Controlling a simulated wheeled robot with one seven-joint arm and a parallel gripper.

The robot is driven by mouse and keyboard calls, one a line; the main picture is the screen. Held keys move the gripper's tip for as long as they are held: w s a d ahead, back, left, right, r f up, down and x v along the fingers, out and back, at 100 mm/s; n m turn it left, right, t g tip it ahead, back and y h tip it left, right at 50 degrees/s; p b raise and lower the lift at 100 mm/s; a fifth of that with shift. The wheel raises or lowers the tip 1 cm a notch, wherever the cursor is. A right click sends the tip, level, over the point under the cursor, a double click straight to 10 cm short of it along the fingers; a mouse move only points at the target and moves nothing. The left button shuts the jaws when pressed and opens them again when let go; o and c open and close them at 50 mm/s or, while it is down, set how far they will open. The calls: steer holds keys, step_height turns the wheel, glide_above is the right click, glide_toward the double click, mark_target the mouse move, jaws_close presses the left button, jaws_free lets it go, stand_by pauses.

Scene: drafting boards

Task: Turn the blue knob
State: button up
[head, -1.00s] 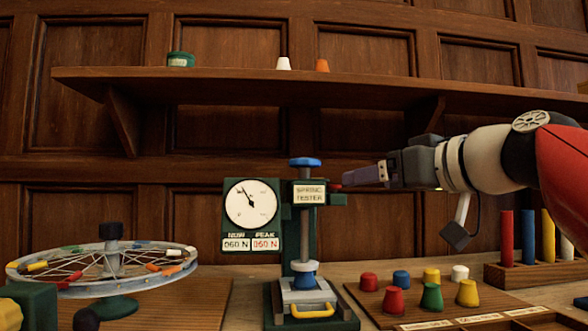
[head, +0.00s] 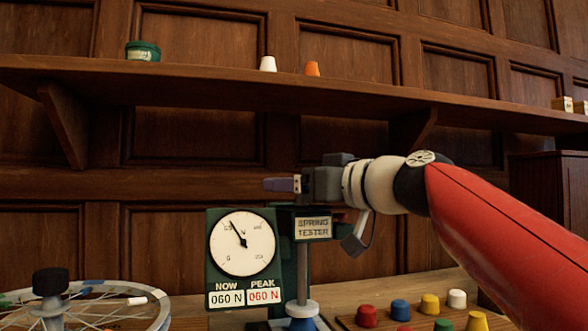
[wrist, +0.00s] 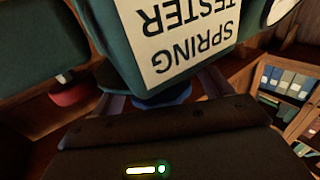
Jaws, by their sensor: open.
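The spring tester is a green stand with a round dial (head: 243,242) and a "SPRING TESTER" plate (head: 313,227). My gripper (head: 283,184) is level at the top of the stand, just above the plate, with its fingers pointing left. The blue knob is hidden behind my gripper in the head view. In the wrist view, which is upside down, part of the blue knob (wrist: 163,96) shows beside the plate, between my two open fingers (wrist: 160,102). I cannot tell whether they touch it. Both dial readouts (head: 245,297) show 060 N.
A red-tipped part (wrist: 75,94) juts out beside the tester in the wrist view. A shelf (head: 200,80) runs above my arm. A spoked wheel (head: 100,300) lies at the lower left, and coloured caps (head: 401,310) stand at the lower right.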

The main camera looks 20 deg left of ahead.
steer(key=shift+w+a, duration=0.15)
steer(key=shift+a, duration=0.3)
steer(key=c, duration=1)
steer(key=shift+f+m+t+h+b, duration=0.15)
steer(key=shift+m+t+h+b, duration=0.4)
steer(key=shift+t, duration=0.25)
steer(key=shift+m+t+h, duration=0.55)
steer(key=shift+m+t, duration=0.2)
steer(key=shift+t, duration=0.15)
steer(key=shift+w+d+m+t+h+p, duration=0.2)
steer(key=shift+m+t+h+p, duration=0.1)
steer(key=shift+m+t+h, duration=0.15)
steer(key=o, duration=1)
